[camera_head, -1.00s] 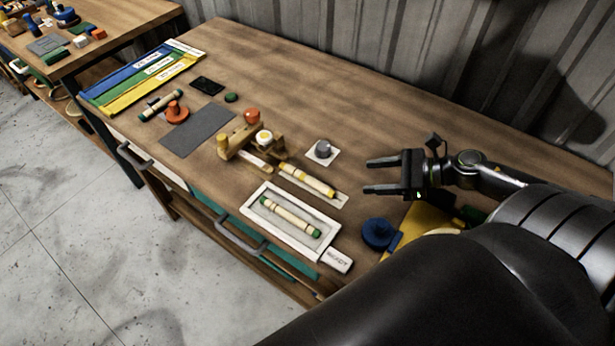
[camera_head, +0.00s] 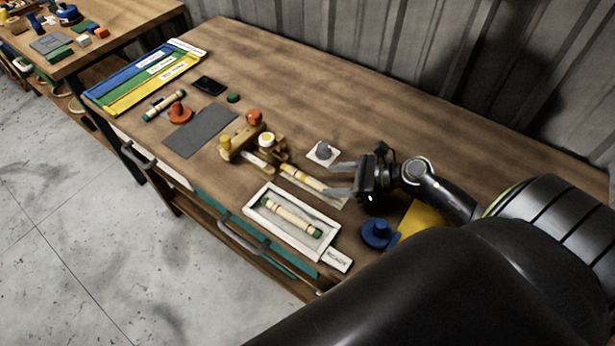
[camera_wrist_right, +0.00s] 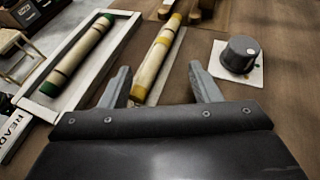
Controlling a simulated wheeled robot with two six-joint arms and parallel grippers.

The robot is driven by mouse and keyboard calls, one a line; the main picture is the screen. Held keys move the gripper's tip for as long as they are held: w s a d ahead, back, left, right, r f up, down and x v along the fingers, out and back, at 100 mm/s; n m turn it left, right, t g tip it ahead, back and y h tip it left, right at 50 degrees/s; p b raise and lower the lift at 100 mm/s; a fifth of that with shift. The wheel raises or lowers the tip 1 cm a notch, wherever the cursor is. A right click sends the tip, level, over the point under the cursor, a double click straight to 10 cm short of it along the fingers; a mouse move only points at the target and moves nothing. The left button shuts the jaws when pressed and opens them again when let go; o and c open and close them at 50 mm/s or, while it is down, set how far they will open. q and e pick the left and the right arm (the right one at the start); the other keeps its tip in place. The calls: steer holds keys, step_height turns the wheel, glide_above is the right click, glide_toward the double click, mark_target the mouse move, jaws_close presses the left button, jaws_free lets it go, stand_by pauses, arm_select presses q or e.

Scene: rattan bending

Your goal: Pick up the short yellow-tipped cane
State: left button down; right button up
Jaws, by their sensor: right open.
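The short yellow-tipped cane (camera_head: 303,177) lies on a thin pale strip on the table, between the white tray and the grey knob. My right gripper (camera_head: 336,179) is open and low at the cane's right end, with its fingers pointing left. In the right wrist view the cane (camera_wrist_right: 157,58) runs away from me, and its near end reaches the gap between the open fingers (camera_wrist_right: 160,88). The fingers do not touch it. My left gripper is not in view.
A white tray (camera_head: 310,255) marked READY holds a green-tipped cane (camera_head: 291,216). A grey knob (camera_head: 323,149) stands on a white pad behind the cane. A wooden jig (camera_head: 232,143) stands at its left end. A blue round piece (camera_head: 378,232) and a yellow sheet (camera_head: 424,220) lie to the right.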

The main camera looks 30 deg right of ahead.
mark_target(315, 181)
steer(key=shift+w+a+r, duration=0.1)
steer(key=shift+w+a, duration=0.1)
steer(key=shift+a, duration=0.1)
steer(key=p+x, duration=0.2)
steer(key=x, duration=0.2)
steer(key=shift+s+a+r+p, duration=0.1)
steer(key=shift+r+p, duration=0.1)
steer(key=shift+p, duration=0.1)
steer(key=shift+a+f, duration=0.15)
steer(key=shift+f, duration=0.05)
jaws_close()
